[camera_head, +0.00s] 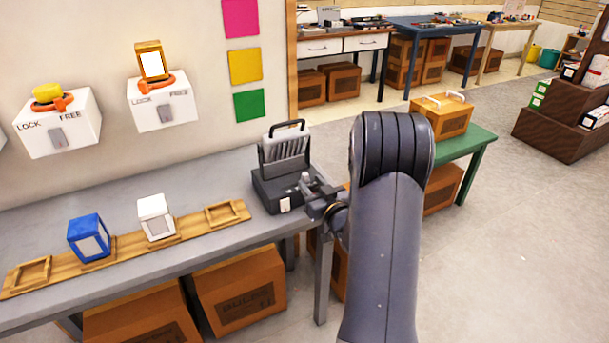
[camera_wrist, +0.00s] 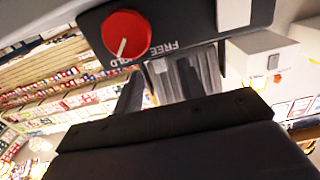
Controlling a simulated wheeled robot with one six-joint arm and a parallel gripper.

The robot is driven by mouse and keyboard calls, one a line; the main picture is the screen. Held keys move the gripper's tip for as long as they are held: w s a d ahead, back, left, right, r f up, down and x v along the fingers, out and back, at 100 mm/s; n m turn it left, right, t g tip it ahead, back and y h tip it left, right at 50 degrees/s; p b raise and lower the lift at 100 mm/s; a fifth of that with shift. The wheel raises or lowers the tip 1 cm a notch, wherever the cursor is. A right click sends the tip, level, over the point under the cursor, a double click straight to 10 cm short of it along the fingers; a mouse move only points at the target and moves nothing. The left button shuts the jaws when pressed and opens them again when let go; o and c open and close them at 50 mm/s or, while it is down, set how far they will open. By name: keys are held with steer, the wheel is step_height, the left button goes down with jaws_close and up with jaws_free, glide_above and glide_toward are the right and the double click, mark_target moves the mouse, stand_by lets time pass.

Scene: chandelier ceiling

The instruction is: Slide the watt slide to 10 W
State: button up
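A dark grey device (camera_head: 275,190) with a carry handle and pale upright fins stands at the right end of the grey bench. My gripper (camera_head: 308,188) is close against its right side; whether it touches cannot be told. In the wrist view, upside down, the device shows a red round knob (camera_wrist: 127,36) with a white pointer, "HOLD" and "FREE" lettering, and grey fins (camera_wrist: 208,70). My gripper's two dark fingers (camera_wrist: 160,86) stand apart there in front of the device. I cannot make out the watt slide, its scale or its setting.
A wooden rack (camera_head: 190,229) on the bench holds a blue lantern (camera_head: 88,237) and a white lantern (camera_head: 155,216). White wall boxes (camera_head: 163,106) hang behind. A green table (camera_head: 482,138) stands beyond on the right, with open floor in front.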

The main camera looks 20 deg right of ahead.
mark_target(307, 178)
steer(key=shift+w+a, duration=0.1)
steer(key=shift+w, duration=2.2)
jaws_close()
